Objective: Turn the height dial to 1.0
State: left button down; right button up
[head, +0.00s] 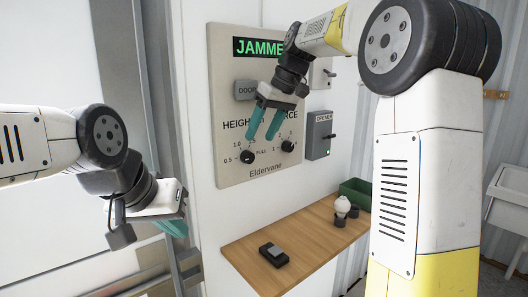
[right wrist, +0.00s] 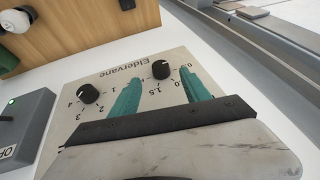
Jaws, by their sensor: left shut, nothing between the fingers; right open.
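The height dial (head: 247,157) is a black knob at the lower left of the beige wall panel (head: 228,95), with numbers such as 0.5 and 1.0 around it. It also shows upside down in the right wrist view (right wrist: 161,69); I cannot read its setting surely. My right gripper (head: 264,135) has its teal fingers open in front of the panel, above and between the two dials. In the right wrist view the fingers (right wrist: 162,90) lie either side of the height dial's line, apart from it. My left gripper (head: 176,230) is shut and empty at the lower left, away from the panel.
A second black dial (head: 288,146) sits right of the height dial. The panel's display (head: 258,47) reads "JAMME", the rest hidden by my arm. An opener box (head: 319,135) is at the right. A wooden shelf (head: 300,240) below holds a dark device (head: 273,254) and a green bin (head: 357,192).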

aim_at(251, 155)
jog(key=x, duration=0.7)
jog(key=shift+w+a+f, duration=0.15)
jog(key=shift+a+f, duration=0.05)
jog(key=shift+f, duration=0.1)
grip_shut()
